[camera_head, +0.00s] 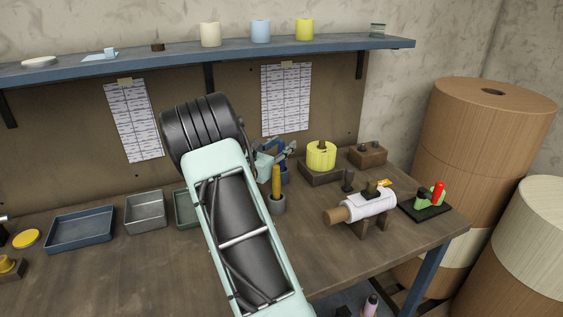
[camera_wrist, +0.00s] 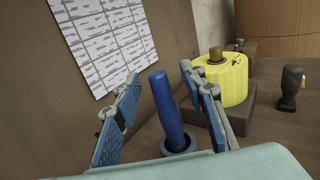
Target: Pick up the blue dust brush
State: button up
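The blue dust brush shows in the wrist view as an upright, slightly tilted blue handle (camera_wrist: 167,110) standing in a dark round holder (camera_wrist: 181,150). Its lower end is hidden inside the holder. My gripper (camera_wrist: 159,76) is open, with one blue-padded finger on each side of the handle and gaps between them. In the head view my gripper (camera_head: 279,158) is over the back of the bench, partly hidden by my arm. The brush is hard to tell from the fingers there.
A yellow-handled tool (camera_head: 276,182) stands in a grey cup (camera_head: 277,205) close in front of my gripper. A yellow roll (camera_head: 321,156) on a wooden block (camera_head: 321,175) stands to the right. Papers (camera_head: 286,99) hang on the back board. A white roll (camera_head: 370,205) lies further right.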

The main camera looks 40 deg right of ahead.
grip_shut()
jog(key=shift+r, duration=0.1)
